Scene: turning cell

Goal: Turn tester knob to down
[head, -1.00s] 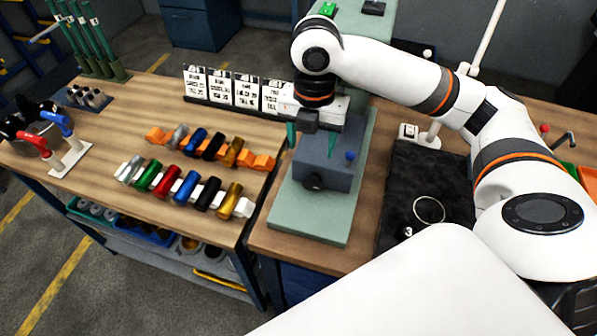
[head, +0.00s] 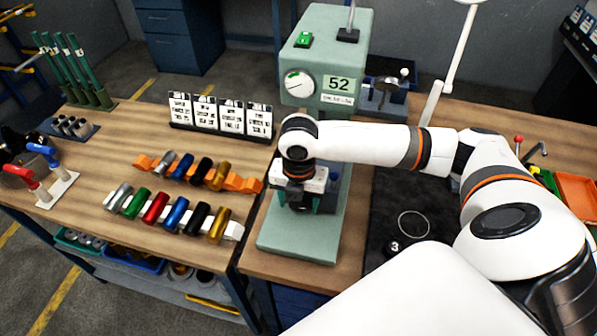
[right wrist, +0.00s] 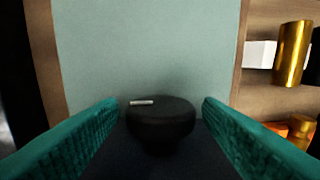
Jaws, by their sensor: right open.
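The tester (head: 322,65) is a green machine with a white dial and a display reading 52, at the back centre of the head view. Its black round knob (right wrist: 162,118) shows in the right wrist view, with a short white mark on its upper left edge. My right gripper (right wrist: 160,106) is open, its teal fingers on either side of the knob with gaps showing. In the head view my right wrist covers most of the tester's lower block (head: 329,194) and hides the fingertips. My left gripper is not in view.
A rack of coloured cylinders (head: 178,212) and an orange rack (head: 249,184) stand on the table to the left, with white cards (head: 217,115) behind. A black mat (head: 400,205) lies right of the tester's green base (head: 295,244).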

